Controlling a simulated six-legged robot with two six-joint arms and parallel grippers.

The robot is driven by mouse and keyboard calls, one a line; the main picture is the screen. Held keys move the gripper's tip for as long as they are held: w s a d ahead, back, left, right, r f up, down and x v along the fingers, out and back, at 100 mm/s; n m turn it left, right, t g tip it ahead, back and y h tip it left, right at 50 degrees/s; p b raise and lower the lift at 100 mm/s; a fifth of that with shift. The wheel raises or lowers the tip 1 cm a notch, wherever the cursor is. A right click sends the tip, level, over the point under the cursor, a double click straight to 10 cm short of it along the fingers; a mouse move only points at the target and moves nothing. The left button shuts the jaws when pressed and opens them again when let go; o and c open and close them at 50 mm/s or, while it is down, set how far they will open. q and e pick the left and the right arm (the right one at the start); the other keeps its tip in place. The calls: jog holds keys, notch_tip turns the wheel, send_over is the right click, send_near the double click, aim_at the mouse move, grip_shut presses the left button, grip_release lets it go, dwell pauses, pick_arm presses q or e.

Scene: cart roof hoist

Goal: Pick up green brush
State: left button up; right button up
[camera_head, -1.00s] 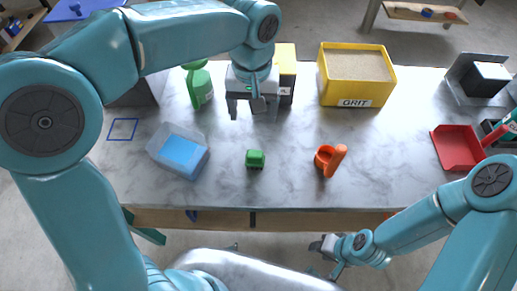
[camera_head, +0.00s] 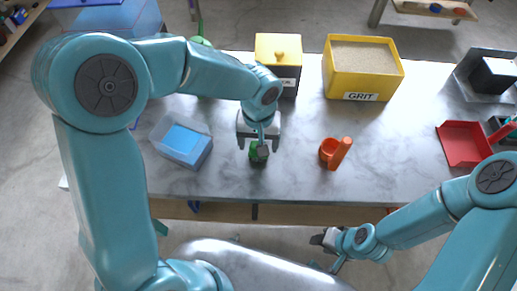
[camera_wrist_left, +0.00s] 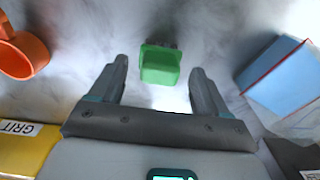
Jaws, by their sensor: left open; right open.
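The small green brush (camera_head: 259,152) lies on the grey marbled table, partly hidden by my left gripper in the head view. In the left wrist view the green brush (camera_wrist_left: 160,65) sits just ahead of and between the fingertips, with a dark edge on its far side. My left gripper (camera_head: 259,146) is open above it; its two fingers (camera_wrist_left: 159,80) show apart with nothing between their pads. My right gripper (camera_head: 322,243) is open and empty, low in front of the table's front edge.
A blue-filled clear container (camera_head: 182,142) stands left of the brush, an orange cup with a handle (camera_head: 330,151) right. Behind are a yellow lidded box (camera_head: 278,55) and the yellow GRIT bin (camera_head: 361,70). A red tray (camera_head: 464,145) lies far right.

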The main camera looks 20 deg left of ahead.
pick_arm(q)
jog(key=shift+w+f, duration=0.1)
jog(key=shift+f, duration=0.65)
jog(key=c, duration=1)
jog(key=shift+r, duration=0.15)
jog(key=shift+c, duration=0.3)
